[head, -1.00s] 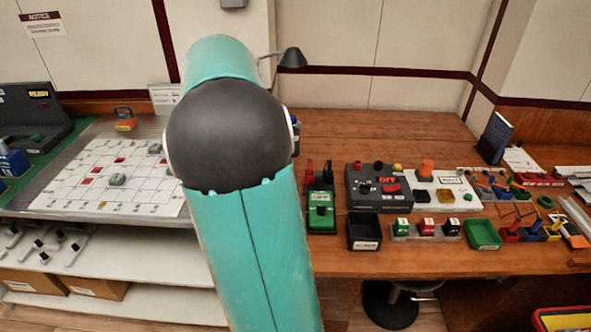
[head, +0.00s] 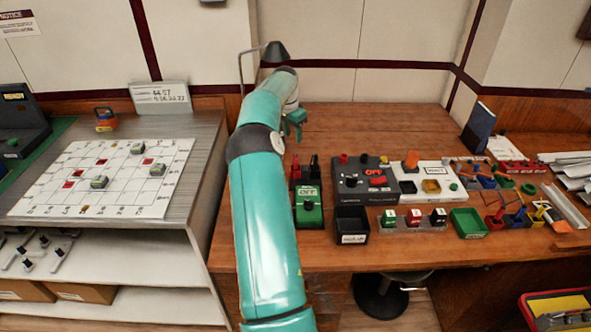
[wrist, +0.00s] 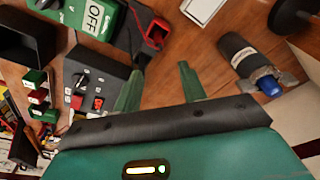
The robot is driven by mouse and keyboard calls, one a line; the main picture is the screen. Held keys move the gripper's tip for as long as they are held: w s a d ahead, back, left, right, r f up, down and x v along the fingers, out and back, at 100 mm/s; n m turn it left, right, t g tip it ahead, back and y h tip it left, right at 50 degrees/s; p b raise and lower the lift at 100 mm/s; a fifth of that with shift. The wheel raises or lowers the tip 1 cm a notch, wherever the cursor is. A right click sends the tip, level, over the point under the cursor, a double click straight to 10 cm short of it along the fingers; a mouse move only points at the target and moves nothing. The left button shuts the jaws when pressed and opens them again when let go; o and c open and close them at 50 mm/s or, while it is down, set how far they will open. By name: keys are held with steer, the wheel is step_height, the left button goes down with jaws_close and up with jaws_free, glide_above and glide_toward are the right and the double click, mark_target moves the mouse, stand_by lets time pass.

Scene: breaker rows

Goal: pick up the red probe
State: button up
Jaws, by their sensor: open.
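The red probe (head: 296,168) stands upright at the back left of the green meter (head: 308,207), beside a black probe (head: 314,166). In the wrist view, the meter (wrist: 97,17) shows the word OFF, with a red holder (wrist: 154,36) beside it; I cannot clearly make out the red probe there. My gripper (head: 296,120) is above the back left of the desk, behind the probes and apart from them. In the wrist view, its two green fingers (wrist: 158,84) are spread with nothing between them.
A black panel with knobs (head: 363,181) stands right of the meter, with a black bin (head: 351,224) in front. A dark cylinder with a blue end (wrist: 247,62) lies right of my fingers in the wrist view. The back of the desk (head: 375,125) is mostly clear.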

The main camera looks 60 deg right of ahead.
mark_target(296, 161)
steer(key=f, duration=0.5)
steer(key=d+f, duration=0.1)
steer(key=f, duration=0.2)
steer(key=shift+s, duration=0.2)
steer(key=shift+s+d+f, duration=0.1)
steer(key=shift+f, duration=1.25)
steer(key=shift+d+f, duration=0.1)
steer(key=shift+f, duration=1.2)
jaws_close()
